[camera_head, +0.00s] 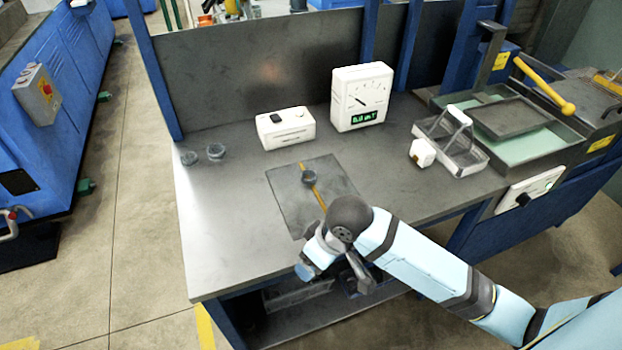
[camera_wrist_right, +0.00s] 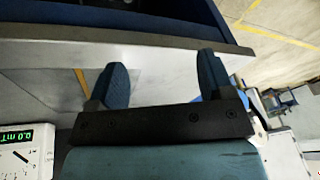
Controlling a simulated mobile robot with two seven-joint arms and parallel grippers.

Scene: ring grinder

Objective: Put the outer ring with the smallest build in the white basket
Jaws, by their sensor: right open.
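A small dark ring (camera_head: 308,177) lies on the dark square plate (camera_head: 285,190) on the workbench, over a yellow line. Two more small grey rings, one (camera_head: 190,158) and another (camera_head: 216,151), lie near the bench's left back edge. Their differences in build are too small to tell. The basket (camera_head: 467,158) with a white handle stands at the right of the bench. My right gripper (camera_wrist_right: 162,82) is open and empty; in the head view it is near the bench's front edge, apart from the rings. My left gripper is not in view.
A white box with a black top piece (camera_head: 285,128) and a white gauge with a green display (camera_head: 361,97) stand at the back. A tray with greenish liquid (camera_head: 530,145) is at the right. The bench's left front is clear.

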